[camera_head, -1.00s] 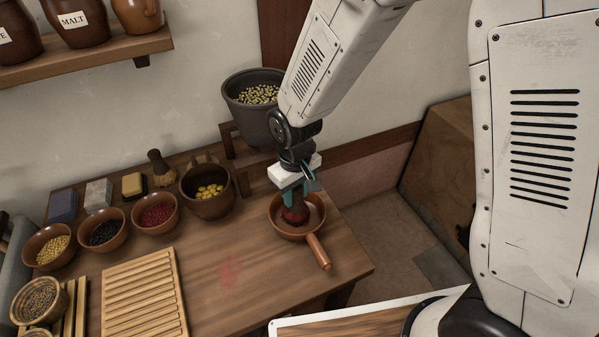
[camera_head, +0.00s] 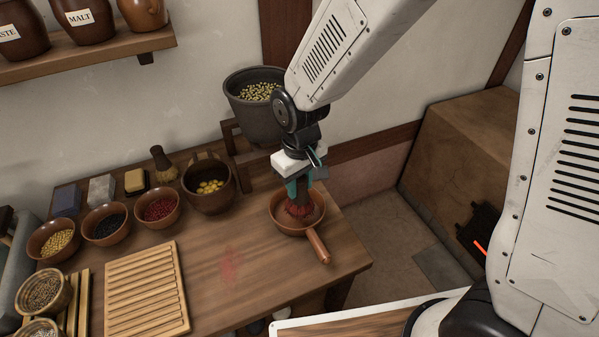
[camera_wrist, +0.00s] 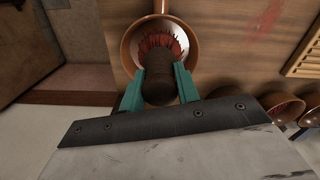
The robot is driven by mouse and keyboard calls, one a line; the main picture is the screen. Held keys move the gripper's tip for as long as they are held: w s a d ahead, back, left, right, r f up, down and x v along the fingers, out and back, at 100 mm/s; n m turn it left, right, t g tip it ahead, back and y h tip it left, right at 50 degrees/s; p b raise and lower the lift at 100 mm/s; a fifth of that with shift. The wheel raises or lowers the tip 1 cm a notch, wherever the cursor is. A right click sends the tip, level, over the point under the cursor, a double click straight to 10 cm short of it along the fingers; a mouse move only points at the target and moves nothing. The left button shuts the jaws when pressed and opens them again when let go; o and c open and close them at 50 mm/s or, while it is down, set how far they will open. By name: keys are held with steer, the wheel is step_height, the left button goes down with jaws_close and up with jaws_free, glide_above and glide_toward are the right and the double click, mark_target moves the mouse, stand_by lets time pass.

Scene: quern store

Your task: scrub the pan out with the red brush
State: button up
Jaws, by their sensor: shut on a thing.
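The brown pan (camera_head: 275,222) sits on the wooden table near its right edge, with its handle (camera_head: 318,246) pointing to the front right. My gripper (camera_head: 300,187) is above the pan, its green fingers shut on the dark handle of the red brush (camera_head: 299,212). The brush is about upright, with its red bristles down inside the pan. In the wrist view the bristles (camera_wrist: 158,42) fan out within the pan's rim (camera_wrist: 126,52), between my gripper's fingertips (camera_wrist: 160,78). The pan's floor under the bristles is mostly hidden.
A second brush (camera_head: 163,166) stands by a yellow-topped block (camera_head: 136,181). A bowl of yellow things (camera_head: 208,200) and a grey pot (camera_head: 252,130) stand behind the pan. A slatted board (camera_head: 146,290) lies at the front left. A reddish stain (camera_head: 231,264) marks the clear table between.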

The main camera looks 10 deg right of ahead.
steer(key=shift+r, duration=1.7)
